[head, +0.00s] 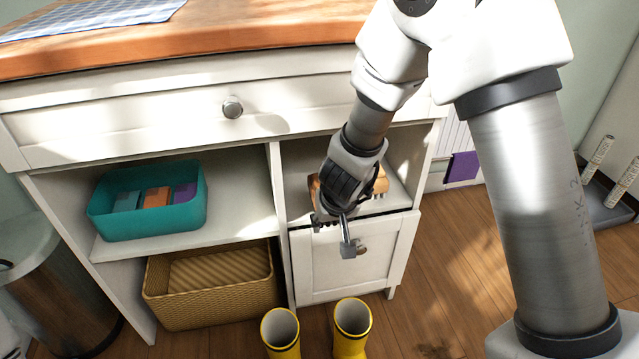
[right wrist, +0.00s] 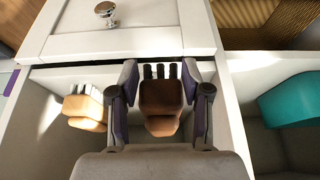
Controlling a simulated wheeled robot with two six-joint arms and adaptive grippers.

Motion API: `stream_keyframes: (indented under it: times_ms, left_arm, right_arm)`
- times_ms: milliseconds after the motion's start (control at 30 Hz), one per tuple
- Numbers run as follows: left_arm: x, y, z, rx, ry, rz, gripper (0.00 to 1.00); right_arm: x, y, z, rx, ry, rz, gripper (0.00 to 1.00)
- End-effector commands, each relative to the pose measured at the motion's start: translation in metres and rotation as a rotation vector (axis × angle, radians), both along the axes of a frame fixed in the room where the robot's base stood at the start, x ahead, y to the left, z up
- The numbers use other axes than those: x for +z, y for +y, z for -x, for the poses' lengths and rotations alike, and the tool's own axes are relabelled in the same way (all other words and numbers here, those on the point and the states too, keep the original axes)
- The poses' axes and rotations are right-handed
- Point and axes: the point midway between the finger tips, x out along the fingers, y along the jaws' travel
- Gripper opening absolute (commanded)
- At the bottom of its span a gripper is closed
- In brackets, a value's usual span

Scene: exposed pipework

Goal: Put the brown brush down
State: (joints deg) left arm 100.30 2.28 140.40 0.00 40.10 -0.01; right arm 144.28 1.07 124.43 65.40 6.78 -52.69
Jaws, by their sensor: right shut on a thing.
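My right gripper (head: 332,226) reaches into the open right-hand compartment (head: 300,170) of the white cabinet. In the right wrist view the gripper (right wrist: 160,84) is shut on the brown brush (right wrist: 162,105), one finger on each side. The brush's dark bristles point toward the compartment's front edge. I cannot tell whether it touches the shelf. A lighter tan brush (right wrist: 86,110) lies beside it on the shelf; it shows in the head view (head: 381,181) right of the gripper. The gripper hides most of the brown brush in the head view. My left gripper is out of view.
A teal bin (head: 150,222) with coloured blocks stands in the left compartment, above a yellow woven basket (head: 165,312). A white door (head: 325,275) with a knob is below the gripper. Yellow boots (head: 352,335) stand on the floor. A metal bin (head: 60,300) is at left.

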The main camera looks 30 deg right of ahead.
Motion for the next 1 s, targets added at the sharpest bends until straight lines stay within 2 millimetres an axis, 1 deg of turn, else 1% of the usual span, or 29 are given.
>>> stream_keyframes:
  times_ms: [33,133,267,467,500,533,600,867,1000]
  left_arm:
    - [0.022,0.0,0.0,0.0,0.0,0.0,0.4]
    - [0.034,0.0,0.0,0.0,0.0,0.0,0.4]
    - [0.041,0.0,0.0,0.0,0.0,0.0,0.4]
    - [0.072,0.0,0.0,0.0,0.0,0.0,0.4]
    - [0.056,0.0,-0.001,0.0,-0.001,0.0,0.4]
    - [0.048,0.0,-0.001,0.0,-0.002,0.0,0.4]
    - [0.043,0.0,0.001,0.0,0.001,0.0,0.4]
    - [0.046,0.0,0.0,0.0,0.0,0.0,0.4]
    - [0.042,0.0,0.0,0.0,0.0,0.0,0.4]
  right_arm:
    - [0.011,-0.004,-0.014,-0.003,0.001,-0.003,0.2]
    - [0.007,-0.009,-0.034,-0.002,0.001,-0.001,0.2]
    - [0.003,-0.012,-0.047,0.0,0.001,0.0,0.2]
    - [0.007,-0.019,-0.076,-0.001,0.0,0.0,0.2]
    - [-0.01,-0.019,-0.076,0.0,0.001,0.0,0.2]
    - [-0.016,-0.019,-0.076,0.001,0.0,0.0,0.2]
    - [-0.019,-0.019,-0.076,0.001,-0.001,0.001,0.2]
    - [-0.016,-0.019,-0.075,0.001,-0.001,0.001,0.2]
    - [-0.021,-0.019,-0.075,0.002,-0.001,0.001,0.2]
